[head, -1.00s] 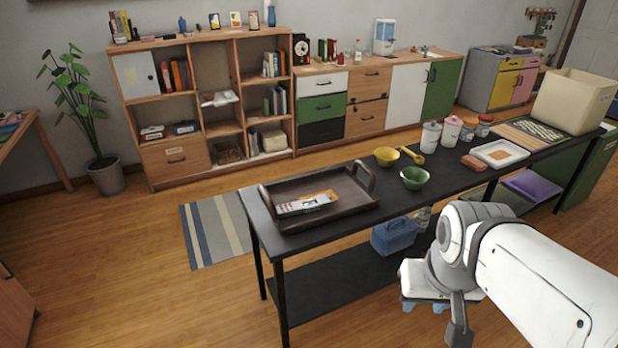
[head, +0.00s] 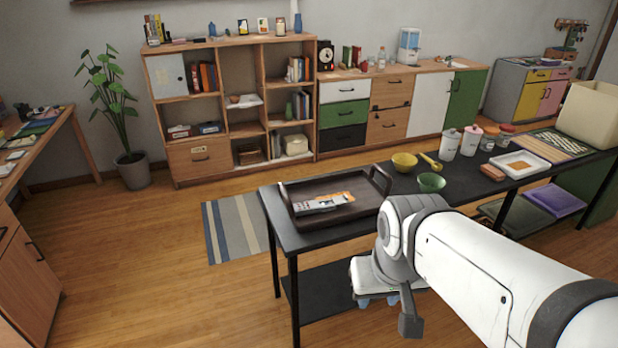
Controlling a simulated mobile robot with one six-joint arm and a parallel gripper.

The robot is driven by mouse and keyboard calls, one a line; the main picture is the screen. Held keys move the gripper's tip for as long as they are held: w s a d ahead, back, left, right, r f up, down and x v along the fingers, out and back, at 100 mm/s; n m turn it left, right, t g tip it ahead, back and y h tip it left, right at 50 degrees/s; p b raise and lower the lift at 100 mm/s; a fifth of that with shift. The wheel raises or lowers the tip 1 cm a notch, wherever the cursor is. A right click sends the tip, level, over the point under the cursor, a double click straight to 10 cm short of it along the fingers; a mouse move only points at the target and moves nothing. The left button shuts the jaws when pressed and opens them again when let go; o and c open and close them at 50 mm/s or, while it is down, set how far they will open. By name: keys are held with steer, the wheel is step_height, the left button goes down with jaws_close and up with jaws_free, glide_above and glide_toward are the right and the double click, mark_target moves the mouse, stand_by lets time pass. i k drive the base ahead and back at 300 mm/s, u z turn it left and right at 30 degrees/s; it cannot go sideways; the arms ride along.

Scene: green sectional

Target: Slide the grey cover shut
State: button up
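A pale grey panel (head: 167,75) with a small dark knob fills the top left compartment of the wooden shelf unit (head: 236,42) by the back wall. It is the only grey cover-like panel I can make out, and the compartments to its right are open. I cannot tell whether it slides. My gripper (head: 378,300) is low at the front, far from the panel, with the black table between them. Its blue tips show only partly below my white wrist, so its opening is unclear. I see nothing held in it.
The black table (head: 300,238) carries a dark tray (head: 350,212), bowls, jars and a white tray. A striped rug (head: 235,228) lies before the shelf unit. A plant (head: 118,100) stands left of it. Open floor lies left of the table; a wooden desk (head: 45,148) edges the left side.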

mark_target(342, 198)
steer(key=z, duration=0.05)
steer(key=i, duration=1)
steer(key=u, duration=0.05)
